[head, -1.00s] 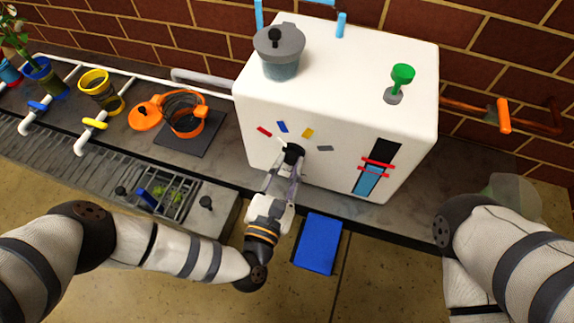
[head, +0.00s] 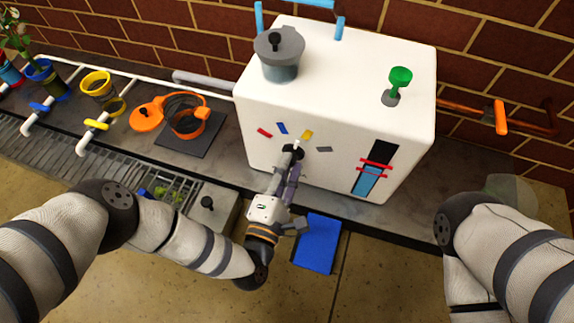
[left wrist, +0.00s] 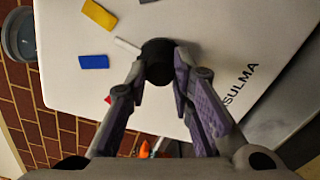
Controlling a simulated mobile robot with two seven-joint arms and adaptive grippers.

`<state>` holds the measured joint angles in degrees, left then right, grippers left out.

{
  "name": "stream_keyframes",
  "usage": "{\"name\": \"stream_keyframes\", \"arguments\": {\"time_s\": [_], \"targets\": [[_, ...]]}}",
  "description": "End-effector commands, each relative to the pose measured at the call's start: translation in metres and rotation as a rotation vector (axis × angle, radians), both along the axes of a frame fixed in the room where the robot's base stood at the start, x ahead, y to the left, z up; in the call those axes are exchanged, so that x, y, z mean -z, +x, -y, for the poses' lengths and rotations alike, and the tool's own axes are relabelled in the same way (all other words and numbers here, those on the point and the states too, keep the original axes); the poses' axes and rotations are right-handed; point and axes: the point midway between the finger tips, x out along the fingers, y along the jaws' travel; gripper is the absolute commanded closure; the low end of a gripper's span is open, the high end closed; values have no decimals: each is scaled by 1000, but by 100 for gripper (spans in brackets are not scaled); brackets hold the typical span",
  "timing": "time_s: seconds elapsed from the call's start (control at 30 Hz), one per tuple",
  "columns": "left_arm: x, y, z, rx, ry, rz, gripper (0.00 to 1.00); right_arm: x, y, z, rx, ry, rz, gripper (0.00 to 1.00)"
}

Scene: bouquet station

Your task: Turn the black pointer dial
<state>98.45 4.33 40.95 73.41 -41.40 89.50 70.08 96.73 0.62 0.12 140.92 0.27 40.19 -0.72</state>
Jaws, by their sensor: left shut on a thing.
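The black pointer dial (head: 292,153) is on the front of the white machine (head: 345,90). Its white pointer (left wrist: 127,46) points between the blue mark (left wrist: 93,62) and the yellow mark (left wrist: 98,14). In the head view, the red mark (head: 264,132) is left of the dial and the grey mark (head: 324,149) is right of it. My left gripper (head: 288,162) is shut on the dial, with a finger on either side of it in the left wrist view. My right arm is at the right; its gripper is out of view.
A grey lidded container (head: 279,55) and a green knob (head: 400,78) are on top of the machine. A red-banded gauge (head: 375,165) is on its front, right of the dial. An orange pot (head: 187,117) stands left. A blue panel (head: 317,243) is below, right of my left gripper.

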Motion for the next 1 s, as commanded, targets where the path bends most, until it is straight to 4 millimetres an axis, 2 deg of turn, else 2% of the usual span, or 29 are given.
{"name": "stream_keyframes", "arguments": {"time_s": [0.6,1.0], "targets": [[-2,2,1,-1,539,178,100,-12,1,1,2,-4,12,60],[-2,2,0,-2,767,252,100,-14,3,1,3,-4,22,60]]}}
